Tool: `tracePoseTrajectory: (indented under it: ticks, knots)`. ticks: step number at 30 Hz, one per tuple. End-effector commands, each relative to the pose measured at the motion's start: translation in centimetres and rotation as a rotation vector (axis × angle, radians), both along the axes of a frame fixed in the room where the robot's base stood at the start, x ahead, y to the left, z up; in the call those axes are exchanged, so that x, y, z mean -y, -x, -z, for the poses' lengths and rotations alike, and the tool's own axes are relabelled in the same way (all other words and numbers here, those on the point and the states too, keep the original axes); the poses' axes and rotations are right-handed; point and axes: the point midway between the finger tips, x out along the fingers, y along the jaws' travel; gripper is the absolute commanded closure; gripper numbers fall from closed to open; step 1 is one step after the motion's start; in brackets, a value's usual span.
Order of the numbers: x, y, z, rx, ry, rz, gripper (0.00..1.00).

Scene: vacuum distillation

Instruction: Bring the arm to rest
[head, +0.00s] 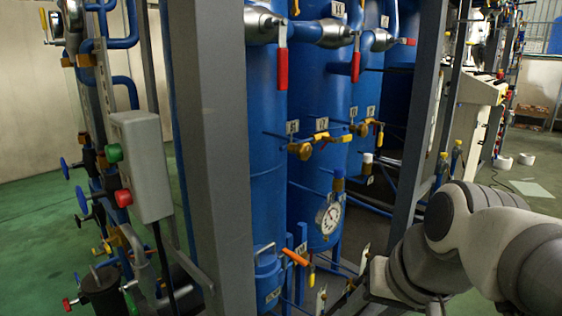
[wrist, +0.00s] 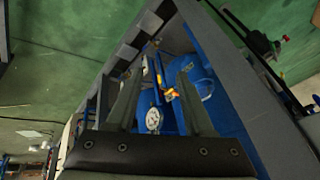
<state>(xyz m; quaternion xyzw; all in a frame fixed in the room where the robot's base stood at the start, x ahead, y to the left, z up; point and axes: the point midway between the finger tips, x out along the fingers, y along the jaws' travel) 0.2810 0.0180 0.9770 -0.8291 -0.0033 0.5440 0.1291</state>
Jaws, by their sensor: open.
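My arm comes in from the right edge of the head view and bends down towards the bottom of the picture, in front of the blue distillation rig. My gripper (wrist: 160,78) shows in the wrist view with its two long fingers spread apart. Nothing is held between them. Beyond the fingers are a white round gauge (wrist: 154,120) and an orange valve handle (wrist: 171,94) on the rig. I cannot tell the exact gap between the fingers and these parts. In the head view the gripper's fingers are not clearly seen.
Blue tanks (head: 325,120) stand behind a thick grey post (head: 225,150). The gauge (head: 329,217) and an orange-handled valve (head: 294,256) are low on the rig, left of my arm. A control box (head: 142,165) with green and red buttons is at left. Open green floor (head: 30,245) lies farther left.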

Motion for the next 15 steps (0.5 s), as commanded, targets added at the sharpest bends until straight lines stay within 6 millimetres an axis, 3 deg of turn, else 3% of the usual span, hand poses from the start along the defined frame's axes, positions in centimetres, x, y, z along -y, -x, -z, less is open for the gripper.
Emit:
tracePoseTrajectory:
  ticks: [6,8,15]
  knots:
    - [1.8,3.7,2.6,0.092,0.238,-0.137,0.47]
    - [1.8,3.5,-0.2,0.085,0.232,-0.131,0.47]
    - [1.8,3.4,-5.6,0.083,0.228,-0.129,0.47]
